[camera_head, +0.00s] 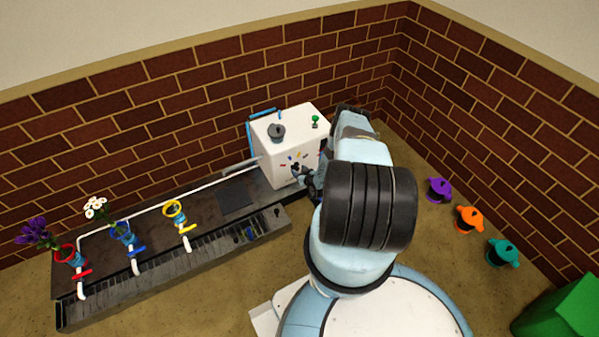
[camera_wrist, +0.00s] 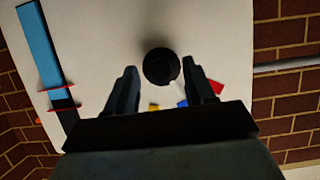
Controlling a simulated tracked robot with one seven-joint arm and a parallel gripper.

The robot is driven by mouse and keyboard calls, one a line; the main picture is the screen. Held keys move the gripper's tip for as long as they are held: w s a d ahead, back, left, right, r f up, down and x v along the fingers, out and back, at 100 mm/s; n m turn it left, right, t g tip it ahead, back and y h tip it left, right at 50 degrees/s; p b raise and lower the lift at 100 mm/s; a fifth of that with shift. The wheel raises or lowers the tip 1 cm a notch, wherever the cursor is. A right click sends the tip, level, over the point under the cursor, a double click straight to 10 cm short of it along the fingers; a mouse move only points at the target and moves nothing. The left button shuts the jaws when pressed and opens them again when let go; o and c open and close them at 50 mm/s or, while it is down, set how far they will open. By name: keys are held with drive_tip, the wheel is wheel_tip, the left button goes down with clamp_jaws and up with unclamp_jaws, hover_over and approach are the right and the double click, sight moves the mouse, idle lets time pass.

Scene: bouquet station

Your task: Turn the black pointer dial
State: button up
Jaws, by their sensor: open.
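The black pointer dial (camera_wrist: 161,66) is a round black knob on the white face of the box, seen in the wrist view just ahead of my fingertips. In the head view the dial (camera_head: 296,168) is small and partly hidden by my gripper (camera_head: 306,176). In the wrist view my gripper (camera_wrist: 160,78) is open, with one dark finger at the left and one at the right of the dial. I cannot tell whether the fingers touch it. Coloured marks in red, blue and yellow lie around the dial. The white box (camera_head: 283,150) stands on a dark bench.
Left are vases with flowers and coloured valves (camera_head: 184,230). Purple (camera_head: 439,190), orange (camera_head: 468,219) and teal (camera_head: 502,252) pots stand right. A brick wall is close behind.

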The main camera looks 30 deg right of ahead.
drive_tip(key=shift+w+f, duration=0.1)
drive_tip(key=shift+w, duration=0.2)
drive_tip(key=shift+c, duration=0.3)
clamp_jaws()
drive_tip(key=shift+d+m+y, duration=0.1)
drive_tip(key=shift+m+y, duration=0.3)
